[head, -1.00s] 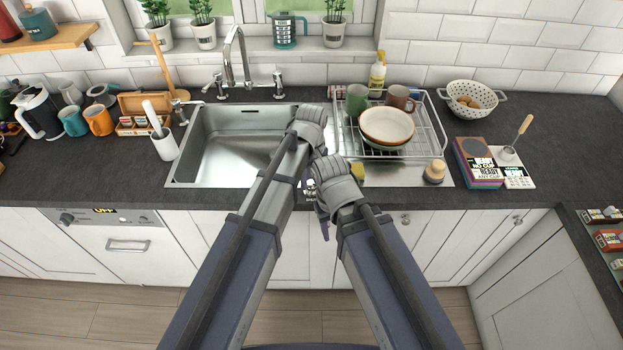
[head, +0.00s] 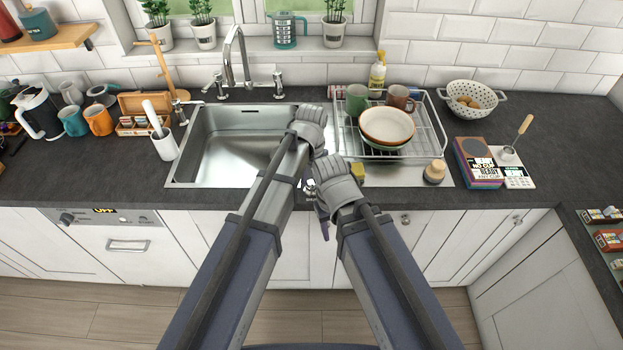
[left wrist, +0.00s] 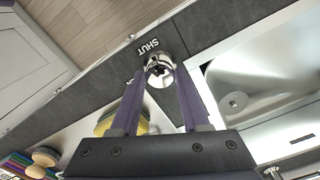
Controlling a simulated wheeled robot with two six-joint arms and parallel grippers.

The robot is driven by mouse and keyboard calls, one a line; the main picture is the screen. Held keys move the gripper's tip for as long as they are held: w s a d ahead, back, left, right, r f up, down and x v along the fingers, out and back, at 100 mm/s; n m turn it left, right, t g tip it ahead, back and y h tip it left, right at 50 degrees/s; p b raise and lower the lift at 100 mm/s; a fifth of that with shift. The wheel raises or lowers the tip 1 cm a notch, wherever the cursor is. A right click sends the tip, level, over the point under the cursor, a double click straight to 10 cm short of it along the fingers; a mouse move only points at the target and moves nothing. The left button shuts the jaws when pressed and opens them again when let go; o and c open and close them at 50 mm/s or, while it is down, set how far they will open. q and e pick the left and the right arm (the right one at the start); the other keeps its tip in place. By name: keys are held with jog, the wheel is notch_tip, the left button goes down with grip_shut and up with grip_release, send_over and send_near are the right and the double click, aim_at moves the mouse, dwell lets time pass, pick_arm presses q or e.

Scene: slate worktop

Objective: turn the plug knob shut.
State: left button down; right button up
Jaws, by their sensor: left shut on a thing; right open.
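The plug knob (left wrist: 160,73) is a small round metal knob on the dark worktop edge in front of the sink. The printed word SHUT (left wrist: 148,47) is beside it in the left wrist view. A second label is mostly hidden by a finger. My left gripper (left wrist: 161,76) is shut on the knob, one purple finger on each side. In the head view, my left gripper (head: 308,172) points down at the counter's front edge, where the knob is small and partly covered. My right gripper (head: 323,225) is open and empty, in front of the counter edge.
The steel sink (head: 235,150) lies behind and left of the knob. A yellow sponge (head: 357,172) is close on the right. A dish rack (head: 436,135) with bowls and mugs stands behind it. Bare worktop (head: 560,130) lies at the far right.

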aim_at(312, 184)
pick_arm(q)
jog(key=shift+m, duration=1.9)
jog(key=shift+c, duration=1.9)
grip_release()
notch_tip(312, 184, up, 8)
jog(key=p, duration=0.8)
jog(key=shift+f, duration=0.1)
